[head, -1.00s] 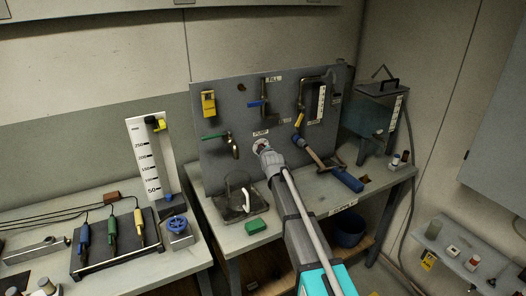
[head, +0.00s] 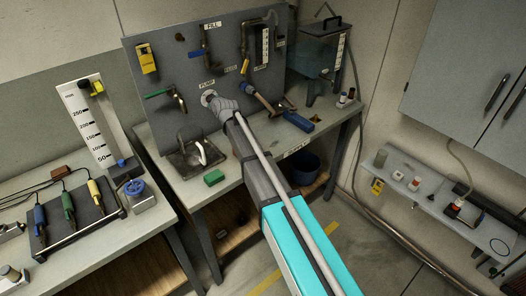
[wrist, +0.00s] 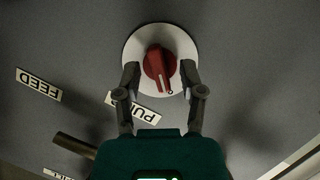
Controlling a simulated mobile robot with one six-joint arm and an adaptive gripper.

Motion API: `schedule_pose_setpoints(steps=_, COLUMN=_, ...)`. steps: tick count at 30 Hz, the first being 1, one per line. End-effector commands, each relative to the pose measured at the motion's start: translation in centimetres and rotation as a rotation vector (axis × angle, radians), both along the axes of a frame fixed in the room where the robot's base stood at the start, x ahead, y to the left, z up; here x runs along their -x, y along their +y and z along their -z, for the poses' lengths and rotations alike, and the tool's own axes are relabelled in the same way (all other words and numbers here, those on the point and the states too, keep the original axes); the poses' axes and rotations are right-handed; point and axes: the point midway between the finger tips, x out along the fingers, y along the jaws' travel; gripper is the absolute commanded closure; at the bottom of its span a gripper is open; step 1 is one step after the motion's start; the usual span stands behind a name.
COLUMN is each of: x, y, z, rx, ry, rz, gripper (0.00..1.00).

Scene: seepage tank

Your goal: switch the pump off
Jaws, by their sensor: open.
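The pump switch is a red rotary knob (wrist: 159,66) on a round white plate (wrist: 139,42) in the wrist view. A white line on the knob points down in the picture, close to a small ring mark on the plate. My gripper (wrist: 160,74) is open, with one finger on each side of the knob; I cannot tell whether they touch it. The PUMP label (wrist: 133,107) looks upside down beside the plate. In the head view my gripper (head: 215,101) is at the grey panel (head: 205,75), below the PUMP label, and hides the knob.
The panel also bears a green-handled tap (head: 165,94), a blue-handled FILL valve (head: 197,53) and a yellow tag (head: 147,58). A blue-handled tool (head: 297,121) lies right of my arm. A clear tank (head: 318,55) stands on the bench's right.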

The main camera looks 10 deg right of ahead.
Motion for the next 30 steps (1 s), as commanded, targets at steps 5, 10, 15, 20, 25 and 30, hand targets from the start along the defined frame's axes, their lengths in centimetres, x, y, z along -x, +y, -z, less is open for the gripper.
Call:
schedule_pose_setpoints(steps=5, x=-0.11, y=-0.1, z=-0.15, rx=-0.093, ry=0.062, rz=0.001, gripper=0.49)
schedule_pose_setpoints(steps=10, x=-0.13, y=-0.11, z=-0.15, rx=-0.188, ry=0.127, rz=0.0, gripper=0.49)
schedule_pose_setpoints(steps=15, x=-0.2, y=-0.22, z=-0.15, rx=-0.292, ry=0.196, rz=0.0, gripper=0.49)
schedule_pose_setpoints(steps=20, x=-0.26, y=-0.29, z=-0.12, rx=-0.397, ry=0.267, rz=0.0, gripper=0.49)
schedule_pose_setpoints(steps=25, x=-0.31, y=-0.34, z=-0.07, rx=-0.516, ry=0.348, rz=-0.001, gripper=0.49)
schedule_pose_setpoints(steps=30, x=-0.41, y=-0.51, z=0.01, rx=-0.644, ry=0.434, rz=0.0, gripper=0.49)
